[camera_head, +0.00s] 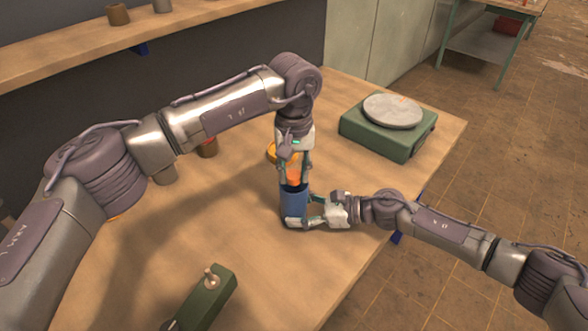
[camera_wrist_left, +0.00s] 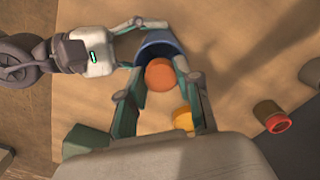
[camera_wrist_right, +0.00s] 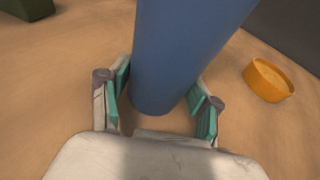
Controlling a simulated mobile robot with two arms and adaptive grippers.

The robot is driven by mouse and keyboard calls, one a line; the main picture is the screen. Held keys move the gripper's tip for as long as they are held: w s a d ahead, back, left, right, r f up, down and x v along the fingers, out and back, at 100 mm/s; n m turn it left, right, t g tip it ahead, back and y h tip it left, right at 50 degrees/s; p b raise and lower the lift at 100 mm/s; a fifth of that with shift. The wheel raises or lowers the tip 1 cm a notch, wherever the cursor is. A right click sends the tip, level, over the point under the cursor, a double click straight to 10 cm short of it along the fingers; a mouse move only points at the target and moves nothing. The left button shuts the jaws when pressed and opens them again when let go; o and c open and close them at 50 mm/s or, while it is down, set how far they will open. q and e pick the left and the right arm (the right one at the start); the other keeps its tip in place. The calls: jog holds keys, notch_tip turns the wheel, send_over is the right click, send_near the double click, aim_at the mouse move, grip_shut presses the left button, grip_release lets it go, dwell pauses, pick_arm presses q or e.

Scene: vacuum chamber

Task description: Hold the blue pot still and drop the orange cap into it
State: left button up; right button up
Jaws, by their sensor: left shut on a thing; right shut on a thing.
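The blue pot (camera_head: 293,207) stands upright on the wooden table; it fills the middle of the right wrist view (camera_wrist_right: 185,50). My right gripper (camera_head: 303,211) is shut on the pot's sides, low down. My left gripper (camera_head: 293,181) points down from above and is shut on the orange cap (camera_head: 293,173). The cap is at the pot's mouth; in the left wrist view the cap (camera_wrist_left: 159,74) overlaps the pot's opening, with the blue rim (camera_wrist_left: 153,48) behind it. Whether the cap's lower edge is inside the rim cannot be told.
A yellow-orange round dish (camera_wrist_right: 268,82) lies close behind the pot. A brown cup with a red part (camera_wrist_left: 270,116) is farther off. A green scale (camera_head: 388,132) stands at the back right, a green box with a knob (camera_head: 207,297) at the front. The table left of the pot is mostly clear.

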pick_arm(q)
jog(key=shift+f, duration=0.1)
jog(key=o, duration=0.8)
jog(key=shift+o, duration=0.3)
jog(key=o, duration=0.4)
jog(key=shift+c, duration=0.2)
jog(key=shift+r, duration=2.5)
